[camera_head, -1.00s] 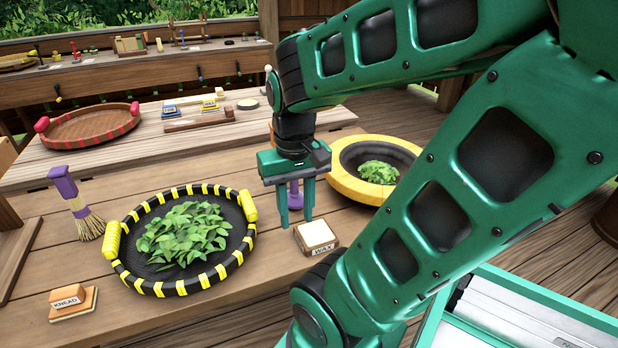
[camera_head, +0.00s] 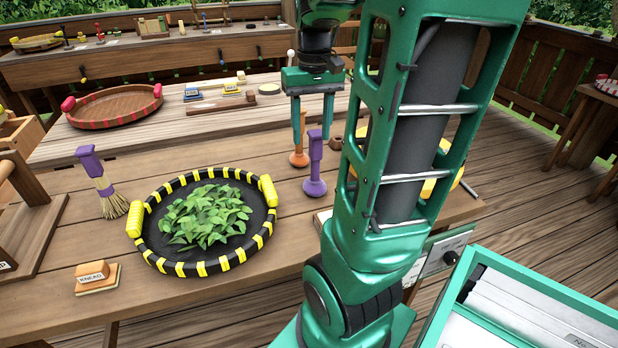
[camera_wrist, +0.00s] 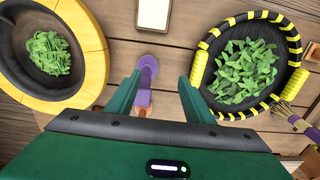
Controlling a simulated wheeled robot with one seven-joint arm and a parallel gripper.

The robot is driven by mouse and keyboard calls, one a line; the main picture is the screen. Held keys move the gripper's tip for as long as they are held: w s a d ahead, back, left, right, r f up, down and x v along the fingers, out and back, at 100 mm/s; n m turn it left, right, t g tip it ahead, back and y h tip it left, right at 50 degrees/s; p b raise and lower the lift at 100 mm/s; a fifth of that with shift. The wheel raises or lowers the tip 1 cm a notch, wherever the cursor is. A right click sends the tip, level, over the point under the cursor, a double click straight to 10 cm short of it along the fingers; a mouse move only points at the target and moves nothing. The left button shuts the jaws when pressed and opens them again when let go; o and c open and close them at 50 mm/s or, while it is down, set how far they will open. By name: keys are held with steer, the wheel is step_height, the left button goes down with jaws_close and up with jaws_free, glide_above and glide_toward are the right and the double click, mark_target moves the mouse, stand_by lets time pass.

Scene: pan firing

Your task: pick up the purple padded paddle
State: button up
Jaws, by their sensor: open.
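The purple padded paddle (camera_head: 315,168) stands upright on the table, its round pad down and its handle up, right of the black tray. An orange paddle (camera_head: 299,157) stands just behind it. My gripper (camera_head: 313,140) is open and empty above and behind the purple paddle, pointing down. In the wrist view the purple paddle (camera_wrist: 147,66) shows ahead of my gripper (camera_wrist: 156,82), its handle between the fingers and nearer the left one. I see no contact. The orange one is mostly hidden there.
The black tray (camera_head: 167,255) with yellow stripes holds green leaves. A yellow-rimmed pan (camera_wrist: 94,35) with leaves is mostly behind my arm in the head view. A purple-handled brush (camera_head: 104,182) and a KNEAD block (camera_head: 95,279) are at left. Bare planks lie between tray and paddles.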

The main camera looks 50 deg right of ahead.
mark_target(315, 150)
steer(key=w+d, duration=0.1)
steer(key=d, duration=0.2)
steer(key=w+d+r, duration=0.1)
steer(key=shift+w+d, duration=0.35)
steer(key=shift+d, duration=0.05)
steer(key=shift+d+f, duration=0.15)
steer(key=shift+d, duration=0.05)
step_height(315, 150, down, 10)
steer(key=shift+a+f, duration=0.1)
steer(key=shift+f, duration=0.05)
jaws_close()
